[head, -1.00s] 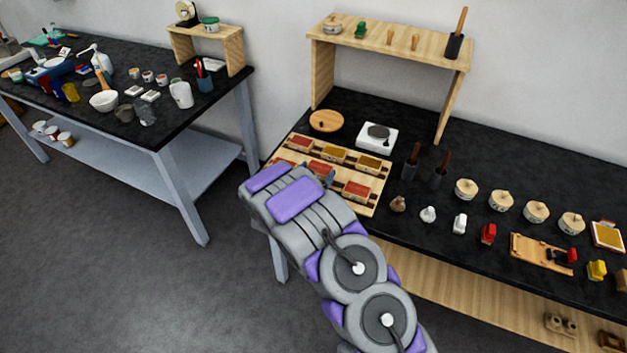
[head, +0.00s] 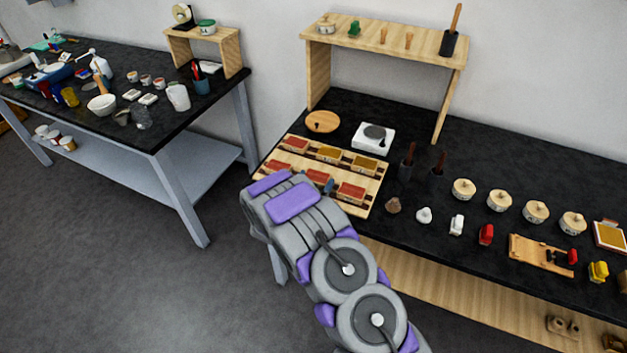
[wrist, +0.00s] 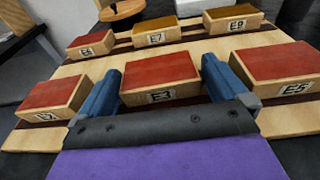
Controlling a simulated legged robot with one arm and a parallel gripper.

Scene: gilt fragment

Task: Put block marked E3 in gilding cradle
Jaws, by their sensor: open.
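The E3 block (wrist: 159,82) is wooden with a red top and sits in the front row of a pale wooden tray (wrist: 278,118). It also shows in the head view (head: 318,176), partly behind my arm. My gripper (wrist: 161,70) is open, its two blue fingers on either side of E3. Small gaps seem to show beside the block; contact is hard to tell. A wooden fixture with dark fittings (head: 530,250), which looks like the gilding cradle, lies on the black bench far to the right.
The E5 block (wrist: 275,66) is close right of my gripper, another red block (wrist: 54,98) close left. The E7 block (wrist: 157,41) and E9 block (wrist: 233,19) stand behind. Brush pots (head: 406,168), round lidded pots (head: 463,188) and small items line the black bench (head: 480,160).

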